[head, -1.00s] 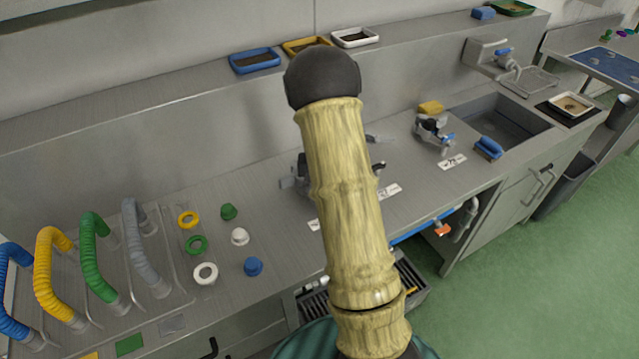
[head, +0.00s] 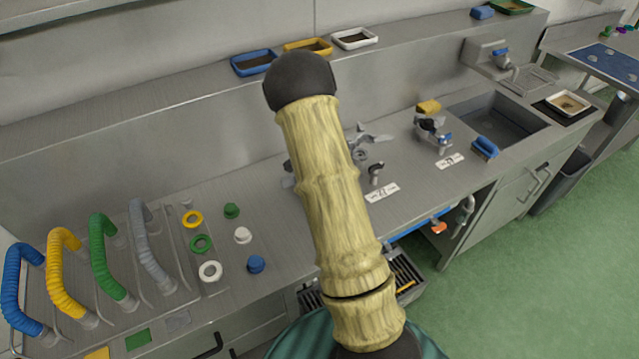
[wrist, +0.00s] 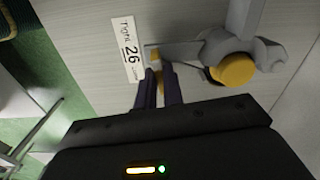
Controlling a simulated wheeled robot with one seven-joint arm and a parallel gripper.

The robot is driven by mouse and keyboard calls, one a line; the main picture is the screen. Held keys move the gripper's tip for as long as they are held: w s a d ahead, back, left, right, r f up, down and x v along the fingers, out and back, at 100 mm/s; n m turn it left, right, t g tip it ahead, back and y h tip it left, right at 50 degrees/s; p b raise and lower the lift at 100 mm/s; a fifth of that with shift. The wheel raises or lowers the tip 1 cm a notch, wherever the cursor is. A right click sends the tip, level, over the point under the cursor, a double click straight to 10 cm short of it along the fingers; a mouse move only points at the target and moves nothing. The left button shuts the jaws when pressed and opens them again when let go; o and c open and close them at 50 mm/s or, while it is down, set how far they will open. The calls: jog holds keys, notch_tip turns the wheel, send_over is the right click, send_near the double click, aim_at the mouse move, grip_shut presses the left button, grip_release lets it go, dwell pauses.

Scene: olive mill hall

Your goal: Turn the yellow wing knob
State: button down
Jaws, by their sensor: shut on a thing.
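The yellow wing knob (wrist: 161,78) shows as a small yellow piece between my fingers in the wrist view, at the end of a grey valve arm beside a white label (wrist: 127,50) reading 26. My gripper (wrist: 160,85) is shut on it, and the dark fingers cover much of it. The grey valve body (wrist: 225,43) to its right carries a round yellow cap (wrist: 235,70). How far the knob is turned cannot be told. In the head view my own arm hides the gripper and the knob.
On the same steel counter (head: 290,235) stand a neighbouring valve with a black knob (head: 376,168) and, farther right, one with a blue knob (head: 445,138). Coloured hose handles (head: 110,258) and loose caps lie left. A sink (head: 497,118) is at right.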

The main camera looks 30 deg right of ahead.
jog(key=shift+w+r+m, duration=0.1)
jog(key=shift+r+m, duration=0.05)
jog(key=shift+m, duration=0.55)
jog(key=c, duration=1.5)
grip_release()
notch_tip(320, 180, up, 17)
jog(key=shift+r+b, duration=0.1)
jog(key=shift+b, duration=0.55)
